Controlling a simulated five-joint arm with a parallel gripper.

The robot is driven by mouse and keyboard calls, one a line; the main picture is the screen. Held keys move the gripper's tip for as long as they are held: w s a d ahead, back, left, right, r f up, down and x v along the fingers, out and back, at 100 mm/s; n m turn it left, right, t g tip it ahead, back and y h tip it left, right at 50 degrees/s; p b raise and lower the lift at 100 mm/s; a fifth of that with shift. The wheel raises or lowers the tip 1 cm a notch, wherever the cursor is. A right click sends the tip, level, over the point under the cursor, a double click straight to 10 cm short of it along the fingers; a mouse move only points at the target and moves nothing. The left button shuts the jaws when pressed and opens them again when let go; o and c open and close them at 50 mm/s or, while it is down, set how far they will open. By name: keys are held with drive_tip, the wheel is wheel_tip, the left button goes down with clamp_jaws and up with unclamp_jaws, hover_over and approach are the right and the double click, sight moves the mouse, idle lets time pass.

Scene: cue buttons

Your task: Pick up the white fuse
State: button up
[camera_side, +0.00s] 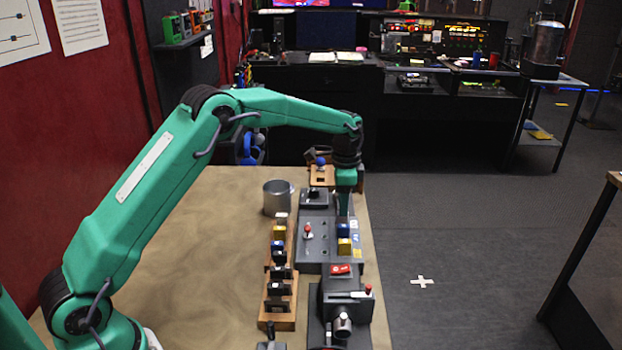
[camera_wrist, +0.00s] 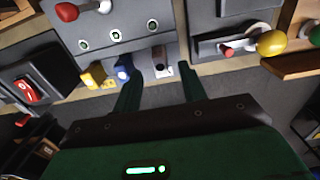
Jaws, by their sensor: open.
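My gripper (camera_side: 344,212) points down over the far right part of the grey panel (camera_side: 314,250) in the side view. In the wrist view its two fingers (camera_wrist: 159,71) are apart, with a white fuse (camera_wrist: 159,57) between and just beyond the tips. Whether the fingers touch it cannot be told. In the side view my gripper hides that spot. A blue fuse (camera_wrist: 123,69) and a yellow fuse (camera_wrist: 93,76) sit beside it on the panel edge. A small whitish block (camera_side: 282,217) tops the far end of the wooden rack (camera_side: 290,262).
The wooden rack left of the panel holds several coloured blocks. A metal can (camera_side: 277,198) stands behind it. A red rocker switch (camera_side: 341,270) and a red-knobbed lever (camera_side: 308,231) are close to the panel's fuses. The table's left part (camera_side: 215,255) is clear.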

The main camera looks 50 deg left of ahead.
sight(342, 222)
drive_tip(key=shift+f, duration=2.35)
drive_tip(key=shift+c, duration=0.4)
